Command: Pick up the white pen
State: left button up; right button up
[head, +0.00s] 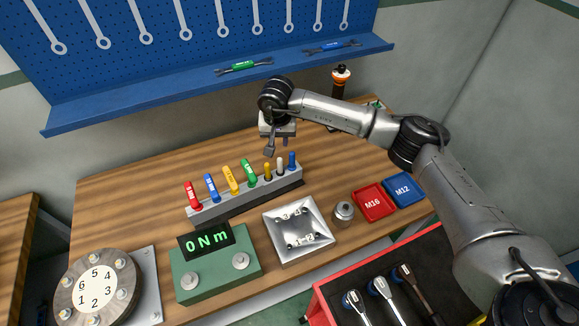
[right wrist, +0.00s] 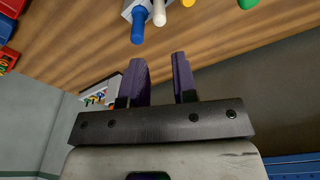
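The white pen (head: 280,166) stands upright in the grey rack (head: 247,197), between a small yellow pen (head: 267,171) and a blue pen (head: 292,160) at the rack's right end. In the right wrist view the white pen (right wrist: 159,13) shows at the top, beside the blue one (right wrist: 138,28). My right gripper (head: 276,148) hangs above and behind the right end of the rack. Its two fingers (right wrist: 160,68) are apart with nothing between them. The lower part of the white pen is hidden in the rack. My left gripper is in neither view.
Green, larger yellow, blue and red tools fill the rack's left side. In front stand a torque display (head: 206,240), a metal tray (head: 299,231) and red (head: 373,203) and blue (head: 404,189) bins. A blue shelf (head: 220,86) runs behind. Bare wood lies behind the rack.

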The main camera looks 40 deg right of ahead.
aim_at(280, 159)
jog(key=f, duration=0.5)
jog(key=shift+w+f, duration=0.25)
jog(key=shift+f, duration=0.15)
jog(key=shift+w+d+f, duration=0.1)
jog(key=shift+d+f, duration=0.1)
jog(key=shift+f, duration=1.5)
jog(key=shift+w+d+f, duration=0.1)
jog(key=shift+d+f, duration=0.1)
jog(key=shift+f, duration=1.5)
jog(key=c, duration=0.4)
notch_tip(280, 159, up, 10)
jog(key=shift+r, duration=0.1)
